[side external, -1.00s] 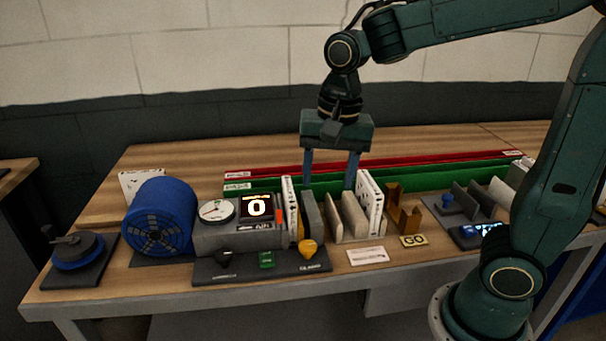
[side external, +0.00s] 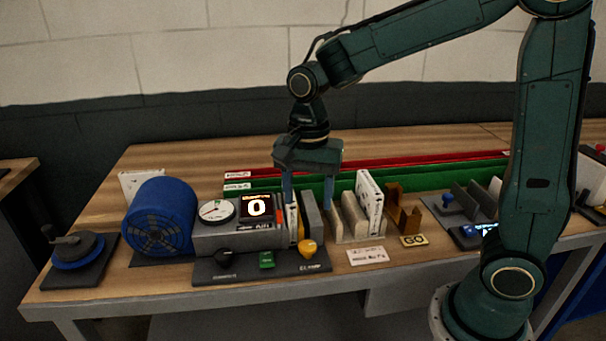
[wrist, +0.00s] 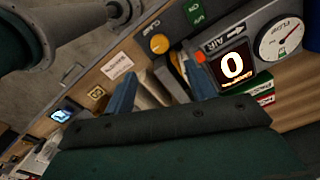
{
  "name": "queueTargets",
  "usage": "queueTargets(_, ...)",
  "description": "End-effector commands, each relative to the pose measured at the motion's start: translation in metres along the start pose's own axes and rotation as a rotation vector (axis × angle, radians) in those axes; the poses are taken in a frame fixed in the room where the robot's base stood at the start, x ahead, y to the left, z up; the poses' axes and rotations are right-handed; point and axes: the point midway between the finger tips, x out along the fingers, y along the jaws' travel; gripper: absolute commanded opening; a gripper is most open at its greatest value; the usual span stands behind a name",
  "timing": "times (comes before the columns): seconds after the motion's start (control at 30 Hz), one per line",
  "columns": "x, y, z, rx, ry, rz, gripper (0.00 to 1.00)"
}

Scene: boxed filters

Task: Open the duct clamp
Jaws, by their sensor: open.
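The yellow knob (side external: 308,248) sits at the right end of the dark control panel (side external: 235,268), beside lettering that looks like a clamp label. It also shows in the wrist view, where the yellow knob (wrist: 159,44) is beyond the fingers. The duct unit (side external: 225,240) behind the panel has a dial and a screen reading 0. At its right end a thin white filter box (side external: 292,218) stands upright in a slot. My gripper (side external: 309,203) is open and points down above this slot area, behind and above the knob. Whether a finger touches the box is unclear.
A blue fan (side external: 160,220) stands left. Beige dividers (side external: 352,215) and another white box (side external: 369,203) stand right of the slot. Red (side external: 400,161) and green rails run behind.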

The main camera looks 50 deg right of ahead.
Motion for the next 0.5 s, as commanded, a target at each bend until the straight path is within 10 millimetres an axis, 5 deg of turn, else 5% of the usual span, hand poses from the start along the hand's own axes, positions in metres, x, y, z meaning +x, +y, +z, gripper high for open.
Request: queueTargets(0.5,0.079,0.001,0.0,-0.001,-0.001,0.005,0.56)
